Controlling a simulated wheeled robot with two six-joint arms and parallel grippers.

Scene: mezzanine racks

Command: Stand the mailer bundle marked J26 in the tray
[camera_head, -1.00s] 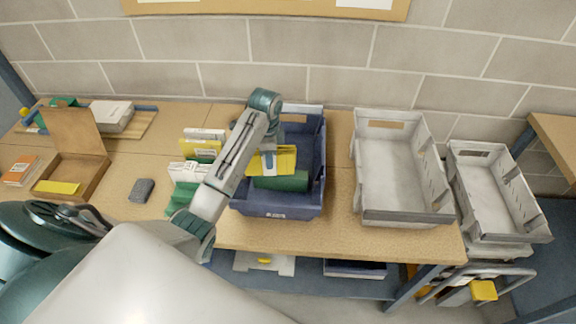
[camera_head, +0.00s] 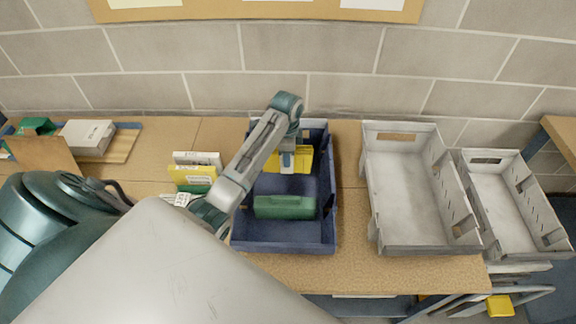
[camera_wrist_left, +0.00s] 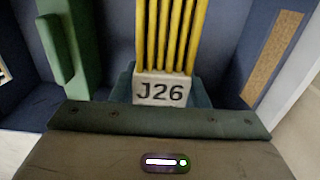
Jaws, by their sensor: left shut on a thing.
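The mailer bundle marked J26 (camera_head: 302,157) is yellow, with a white label. In the left wrist view the J26 label (camera_wrist_left: 160,91) faces me, with yellow mailers standing up behind it. My left gripper (camera_head: 287,166) is shut on the bundle and is over the blue tray (camera_head: 284,246), towards its back. Its teal fingertips (camera_wrist_left: 160,78) show at both sides of the label. I cannot tell whether the bundle's lower edge touches the tray floor. A green bundle (camera_head: 285,207) is in the tray, nearer the front and apart from the yellow one.
White and yellow bundles (camera_head: 194,172) stand left of the tray, partly behind my arm. Two grey trays (camera_head: 425,249) (camera_head: 540,254) stand to the right. A white box (camera_head: 88,137) and a brown box (camera_head: 42,157) are at the far left. A brick wall is behind.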

